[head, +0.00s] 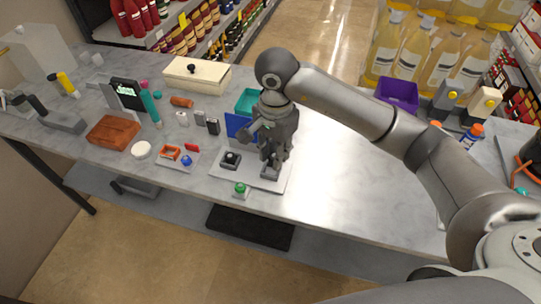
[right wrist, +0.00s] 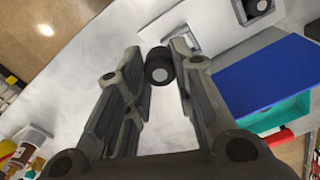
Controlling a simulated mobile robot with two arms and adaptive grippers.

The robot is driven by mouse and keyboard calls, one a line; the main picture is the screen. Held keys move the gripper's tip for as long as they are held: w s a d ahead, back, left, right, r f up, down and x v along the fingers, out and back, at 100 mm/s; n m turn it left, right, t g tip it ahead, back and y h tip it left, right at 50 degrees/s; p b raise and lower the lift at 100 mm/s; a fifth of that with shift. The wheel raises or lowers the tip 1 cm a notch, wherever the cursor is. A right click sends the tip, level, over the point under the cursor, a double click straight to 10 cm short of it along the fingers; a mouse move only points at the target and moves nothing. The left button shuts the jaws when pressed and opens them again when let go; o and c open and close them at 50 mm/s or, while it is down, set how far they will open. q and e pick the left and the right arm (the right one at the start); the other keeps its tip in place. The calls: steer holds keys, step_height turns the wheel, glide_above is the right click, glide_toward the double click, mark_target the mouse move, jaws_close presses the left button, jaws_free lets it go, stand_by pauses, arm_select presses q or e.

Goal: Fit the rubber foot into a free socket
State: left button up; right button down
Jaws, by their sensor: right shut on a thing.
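The rubber foot (right wrist: 159,68) is a short black cylinder with a pale round end, seen between my right gripper's fingertips in the right wrist view. My right gripper (head: 271,158) is shut on it, over the right part of a light grey plate (head: 250,186). A square grey socket (head: 269,173) lies under the fingertips and shows beside the right finger in the wrist view (right wrist: 186,34). The foot appears beside this socket; its height above it cannot be told. A second socket (head: 231,160) on the plate's left holds a black round part. My left gripper is not in view.
A blue panel (head: 237,125) and a teal bin (head: 246,101) stand just behind the plate. A green-topped item (head: 240,190) sits at its front edge. A small tray (head: 178,165) with parts lies to the left. The table right of the plate (head: 340,180) is clear.

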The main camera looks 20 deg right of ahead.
steer(key=w+f, duration=0.1)
steer(key=w+f+p, duration=0.1)
steer(key=f, duration=0.1)
steer(key=w+f, duration=0.2)
steer(key=shift+d+f, duration=0.1)
steer(key=shift+d, duration=0.1)
step_height(320, 180, down, 3)
steer(key=shift+s+r+p, duration=0.1)
steer(key=shift+r+p, duration=0.1)
steer(key=shift+p, duration=0.95)
steer(key=shift+f, duration=0.15)
steer(key=shift+f, duration=0.1)
steer(key=shift+f+b, duration=0.55)
steer(key=shift+b, duration=0.3)
steer(key=c, duration=1.2)
jaws_free()
steer(key=shift+c, duration=0.2)
steer(key=shift+r, duration=0.1)
